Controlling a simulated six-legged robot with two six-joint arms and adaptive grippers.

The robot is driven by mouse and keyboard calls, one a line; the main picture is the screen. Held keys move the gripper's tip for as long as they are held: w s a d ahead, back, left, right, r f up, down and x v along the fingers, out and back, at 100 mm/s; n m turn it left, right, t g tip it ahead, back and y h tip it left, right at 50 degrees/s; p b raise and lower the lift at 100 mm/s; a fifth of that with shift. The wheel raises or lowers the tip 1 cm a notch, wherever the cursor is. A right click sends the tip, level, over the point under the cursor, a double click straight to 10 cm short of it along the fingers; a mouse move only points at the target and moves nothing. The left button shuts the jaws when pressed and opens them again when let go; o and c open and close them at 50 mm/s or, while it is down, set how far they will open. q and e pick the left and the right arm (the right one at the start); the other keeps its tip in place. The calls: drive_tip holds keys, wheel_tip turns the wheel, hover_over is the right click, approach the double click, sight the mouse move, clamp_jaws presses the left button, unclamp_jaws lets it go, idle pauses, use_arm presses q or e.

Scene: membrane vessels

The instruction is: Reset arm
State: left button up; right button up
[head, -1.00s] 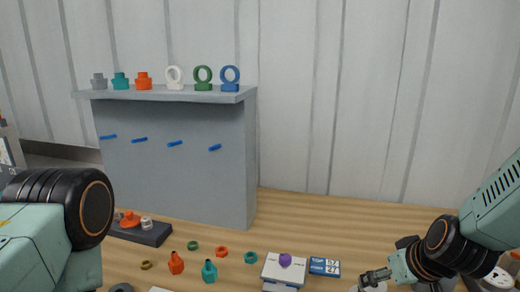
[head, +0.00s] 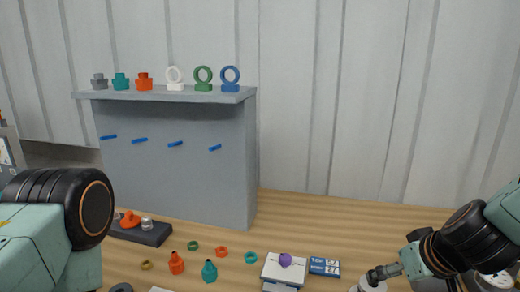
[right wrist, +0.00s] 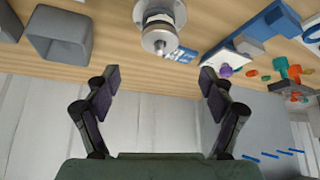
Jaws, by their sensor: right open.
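My right gripper (right wrist: 161,80) is open, its two dark finger pads apart with nothing between them. A white and metal cylindrical vessel (right wrist: 160,22) lies just beyond the fingertips in the right wrist view, centred on the gap and apart from the pads. In the head view my right arm comes in at the lower right, and its gripper (head: 386,271) is close to a white round part (head: 370,285) at the bottom edge. My left arm shows only as a large dark joint at the lower left; its gripper is out of view.
A grey shelf (head: 175,150) with blue pegs carries ring and plug parts. On the wooden table are a dark tray (head: 140,231), orange (head: 176,264) and teal (head: 209,271) bottles, small rings, a purple piece (head: 285,260) on a white block, and a blue card (head: 324,267). A grey square container (right wrist: 66,37) stands near the vessel.

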drive_tip(key=shift+v, duration=1.9)
approach(376, 288)
drive_tip(key=shift+w+r+x, duration=0.1)
drive_tip(key=shift+w+x, duration=0.05)
drive_tip(key=shift+x, duration=0.7)
drive_tip(key=shift+w+r+x, duration=0.1)
drive_tip(key=shift+w+x, duration=0.05)
drive_tip(key=shift+x, duration=0.7)
drive_tip(key=shift+w+r+x, duration=0.1)
drive_tip(key=shift+w+x, duration=0.1)
drive_tip(key=shift+x, duration=0.65)
drive_tip(key=x, duration=0.3)
wheel_tip(376, 288, up, 5)
drive_tip(key=p, duration=0.3)
drive_tip(key=shift+s+p, duration=0.1)
drive_tip(key=shift+p, duration=0.3)
wheel_tip(376, 288, up, 3)
drive_tip(key=p, duration=0.2)
drive_tip(key=shift+f+p, duration=0.2)
drive_tip(key=shift+p, duration=0.2)
drive_tip(key=shift+f, duration=0.1)
drive_tip(key=shift+f, duration=0.15)
